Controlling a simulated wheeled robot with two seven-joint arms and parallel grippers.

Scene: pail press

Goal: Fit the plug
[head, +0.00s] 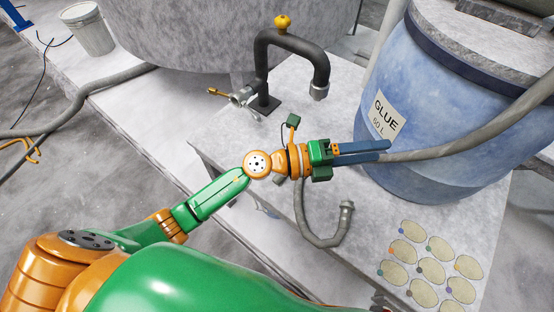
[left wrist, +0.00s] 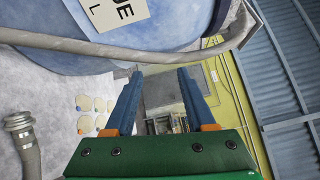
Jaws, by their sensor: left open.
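My left gripper (head: 384,150) reaches in from the left over the light worktop (head: 318,90), its blue fingers pointing right, in front of the blue glue barrel (head: 425,100). In the left wrist view its fingers (left wrist: 160,72) are apart with nothing between them. I cannot make out which thing is the plug. A grey hose with a metal coupling end (head: 346,208) lies on the worktop below the gripper; the coupling also shows at the left of the left wrist view (left wrist: 18,120). A dark bent pipe (head: 290,42) with an orange knob (head: 283,24) stands behind. My right gripper is not in view.
A thick grey hose (head: 470,135) crosses in front of the barrel, close to the fingertips. Several oval discs with coloured dots (head: 439,249) lie at the worktop's front right. A brass-handled valve (head: 240,96) sits beside the pipe. A white bucket (head: 88,28) stands far left.

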